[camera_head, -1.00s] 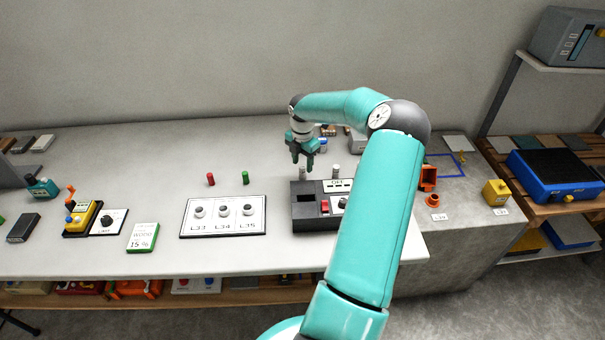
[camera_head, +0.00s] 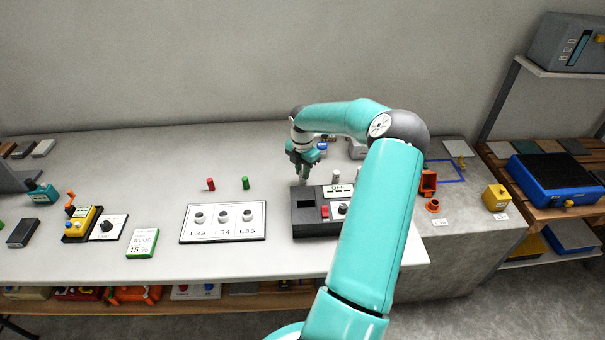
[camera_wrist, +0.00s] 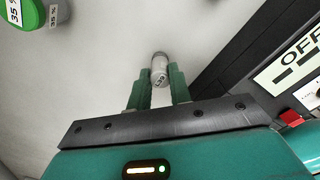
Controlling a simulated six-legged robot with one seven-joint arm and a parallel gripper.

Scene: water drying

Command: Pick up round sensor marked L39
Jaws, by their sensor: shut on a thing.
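The round sensor marked L39 (camera_wrist: 159,70) is a small pale grey cylinder with a dark label, seen in the wrist view between the green fingertips. My gripper (camera_wrist: 160,82) is shut on it. In the head view my gripper (camera_head: 303,176) points down at the back left of the black device, and only a small part of the sensor shows below the fingers. I cannot tell whether the sensor still touches the table.
The black device (camera_head: 306,222) with a red switch and an OFF display stands close to my gripper. A white cylinder (camera_head: 336,177) stands behind it. A white board (camera_head: 223,236) holds several round pieces. Red (camera_head: 210,184) and green (camera_head: 245,183) cylinders stand behind that board.

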